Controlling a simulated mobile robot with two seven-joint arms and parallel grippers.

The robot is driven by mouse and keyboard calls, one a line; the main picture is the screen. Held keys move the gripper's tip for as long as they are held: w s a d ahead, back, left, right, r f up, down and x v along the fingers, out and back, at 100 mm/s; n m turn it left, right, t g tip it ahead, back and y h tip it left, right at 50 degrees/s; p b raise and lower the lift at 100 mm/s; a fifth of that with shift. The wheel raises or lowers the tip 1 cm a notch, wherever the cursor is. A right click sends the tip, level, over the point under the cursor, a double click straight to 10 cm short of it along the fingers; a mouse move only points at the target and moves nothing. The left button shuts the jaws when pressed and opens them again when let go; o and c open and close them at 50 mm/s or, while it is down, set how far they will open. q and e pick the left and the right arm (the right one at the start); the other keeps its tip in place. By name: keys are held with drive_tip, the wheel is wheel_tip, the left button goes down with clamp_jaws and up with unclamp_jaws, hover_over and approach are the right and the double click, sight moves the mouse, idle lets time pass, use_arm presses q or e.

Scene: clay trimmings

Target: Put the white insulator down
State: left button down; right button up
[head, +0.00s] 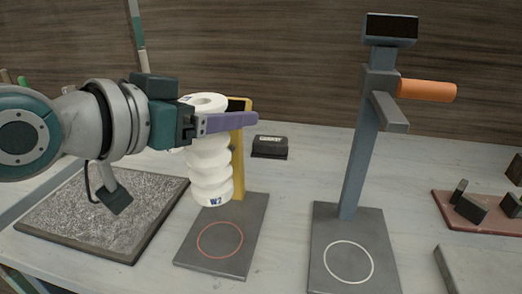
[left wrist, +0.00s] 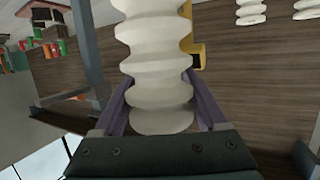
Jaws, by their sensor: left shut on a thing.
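The white insulator (head: 211,168) is a ribbed, stacked-disc column marked "W2" near its lower end. My left gripper (head: 228,123), with purple fingers, is shut on it near its upper end. The insulator hangs about upright, and its lower end looks to be above the grey base plate (head: 205,262) with a red ring. A yellow post (head: 238,160) rises from this plate, just behind the insulator. In the left wrist view the insulator (left wrist: 158,55) stands between the two fingers (left wrist: 160,103). My right gripper is not in view.
A blue-grey stand (head: 357,150) with an orange handle (head: 427,90) and a white-ringed base stands to the right. A speckled mat (head: 150,205) lies left. A small black box (head: 270,148) sits behind. A reddish tray (head: 455,222) with dark blocks is far right.

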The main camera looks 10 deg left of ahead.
sight(226, 176)
use_arm(q)
wheel_tip(226, 176, down, 6)
drive_tip(key=shift+r+b, duration=0.15)
drive_tip(key=shift+b, duration=0.45)
drive_tip(key=shift+f+b, duration=0.75)
drive_tip(key=shift+f, duration=1.35)
drive_tip(key=shift+f, duration=0.1)
drive_tip(key=shift+f, duration=0.15)
unclamp_jaws()
